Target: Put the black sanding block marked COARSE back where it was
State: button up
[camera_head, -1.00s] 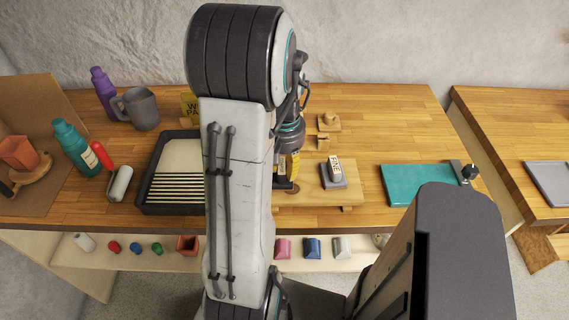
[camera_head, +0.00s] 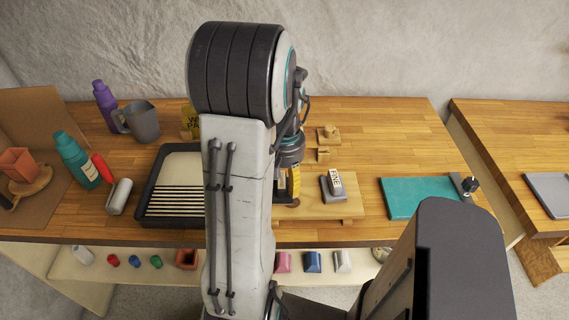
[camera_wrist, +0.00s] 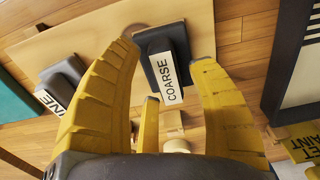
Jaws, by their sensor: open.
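In the wrist view the black sanding block (camera_wrist: 178,38) with a white COARSE label stands between the two yellow fingers of my gripper (camera_wrist: 172,88). The fingers are spread open, with gaps visible on both sides of the block. It appears to rest on the pale wooden board (camera_wrist: 105,38). In the head view my gripper (camera_head: 294,181) is low over the left part of this board (camera_head: 316,208), and my arm hides most of the COARSE block. A similar block marked FINE (camera_head: 333,187) stands on the board to the right; it also shows in the wrist view (camera_wrist: 66,76).
A black paint tray (camera_head: 150,221) lies left of my arm. A teal mat (camera_head: 420,198) lies to the right. Small wooden pieces (camera_head: 328,135) stand behind the board. A grey jug (camera_head: 143,122) and bottles stand at left. Bare tabletop (camera_head: 395,140) lies at back right.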

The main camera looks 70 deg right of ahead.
aim_at(284, 180)
notch_tip(284, 180, up, 12)
jog(key=b, duration=0.2)
dwell(0.4)
jog(key=w+a+n+t+h, duration=0.1)
jog(key=w+a+n, duration=0.6)
jog(key=w+a, duration=0.75)
jog(key=a+f+n+t, duration=0.1)
jog(key=a+f+n, duration=0.1)
jog(key=a, duration=0.7)
jog(key=s+a+f+n+t+y, duration=0.1)
jog(key=a+n, duration=0.4)
jog(key=a, duration=0.4)
jog(key=shift+f+t, duration=0.35)
jog(key=shift+t, duration=0.05)
